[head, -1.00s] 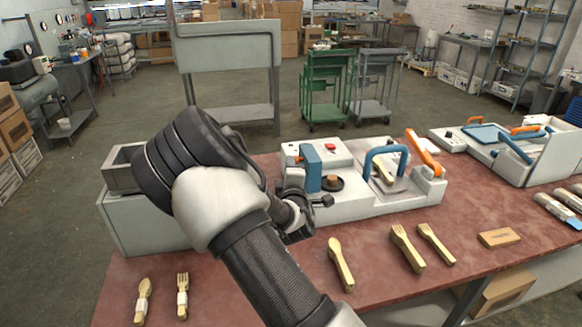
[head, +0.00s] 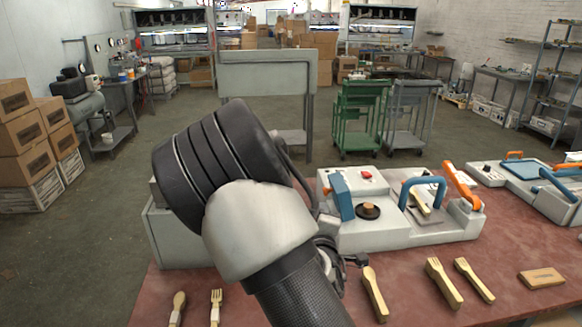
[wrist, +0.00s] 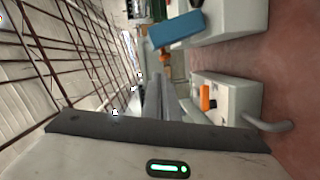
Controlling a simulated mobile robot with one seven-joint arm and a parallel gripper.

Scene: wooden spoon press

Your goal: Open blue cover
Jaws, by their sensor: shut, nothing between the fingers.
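The press (head: 385,235) is a light grey machine on the table. A blue upright block (head: 341,197), which may be the blue cover, stands on its left part beside a round black piece with a brown top (head: 368,210). A blue arched handle (head: 424,187) is on its right part.
An orange handle (head: 461,186) is at the machine's right end. Wooden spoons and forks (head: 445,283) lie on the red table (head: 405,300) in front, with a wooden block (head: 541,277) to the right. Another grey machine (head: 515,185) stands at the far right.

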